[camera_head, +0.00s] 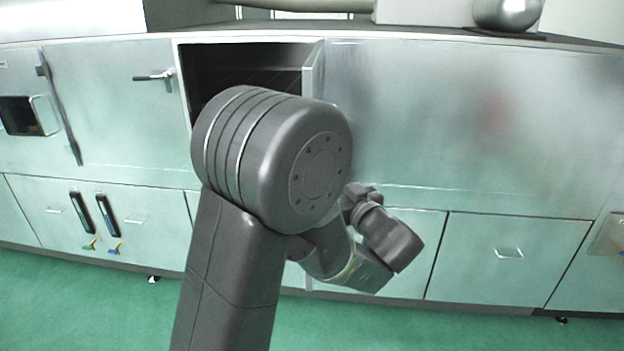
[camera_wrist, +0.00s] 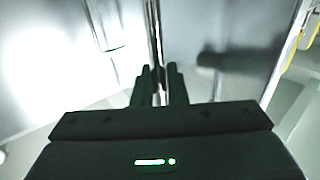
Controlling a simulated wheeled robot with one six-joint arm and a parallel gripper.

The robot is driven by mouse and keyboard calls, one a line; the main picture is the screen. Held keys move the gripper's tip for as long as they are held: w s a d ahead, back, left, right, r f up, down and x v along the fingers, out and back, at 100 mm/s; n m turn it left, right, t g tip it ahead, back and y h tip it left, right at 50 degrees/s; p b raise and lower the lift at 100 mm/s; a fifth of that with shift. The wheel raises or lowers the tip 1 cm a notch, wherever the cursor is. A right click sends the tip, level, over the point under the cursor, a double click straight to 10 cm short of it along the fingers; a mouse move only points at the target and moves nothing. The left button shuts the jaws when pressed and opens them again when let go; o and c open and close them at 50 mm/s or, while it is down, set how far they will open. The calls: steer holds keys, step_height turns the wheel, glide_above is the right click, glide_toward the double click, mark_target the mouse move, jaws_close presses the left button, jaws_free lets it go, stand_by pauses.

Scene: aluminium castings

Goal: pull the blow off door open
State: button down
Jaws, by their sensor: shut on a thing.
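The blow off door (camera_head: 314,68) stands swung out from the dark cabinet opening (camera_head: 245,62) in the head view. I see it nearly edge-on at the opening's right side, and its lower part is hidden behind my arm. In the wrist view my gripper (camera_wrist: 159,86) is shut on a thin upright metal bar (camera_wrist: 154,35), which looks like the door's handle. The bar runs up between the two dark fingers. In the head view my arm hides the fingers and the place where they hold.
A closed cabinet door with a lever handle (camera_head: 153,77) is left of the opening. Drawers (camera_head: 508,252) run below. A round metal vessel (camera_head: 506,13) stands on the worktop at the right. The green floor (camera_head: 90,310) in front is clear at the left.

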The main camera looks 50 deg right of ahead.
steer(key=shift+s+d+r+n+t+y+p, duration=0.15)
steer(key=shift+s+d+n+y+p, duration=0.35)
steer(key=shift+s+d, duration=0.5)
steer(key=shift+s+d+r+n+t+y+p, duration=0.15)
steer(key=shift+s+d+n+y+p, duration=0.15)
steer(key=shift+s+d+y+p, duration=0.6)
steer(key=shift+w+d+h+b, duration=0.2)
steer(key=shift+d+h+b, duration=0.05)
steer(key=shift+h+b, duration=0.15)
steer(key=c, duration=1.8)
jaws_free()
steer(key=shift+o, duration=1.3)
steer(key=shift+w+f, duration=0.15)
steer(key=b+v, duration=0.2)
steer(key=v, duration=1.2)
steer(key=shift+w+d, duration=0.1)
steer(key=shift+d, duration=0.05)
steer(key=p+x, duration=0.2)
steer(key=x, duration=1.1)
steer(key=shift+w, duration=0.35)
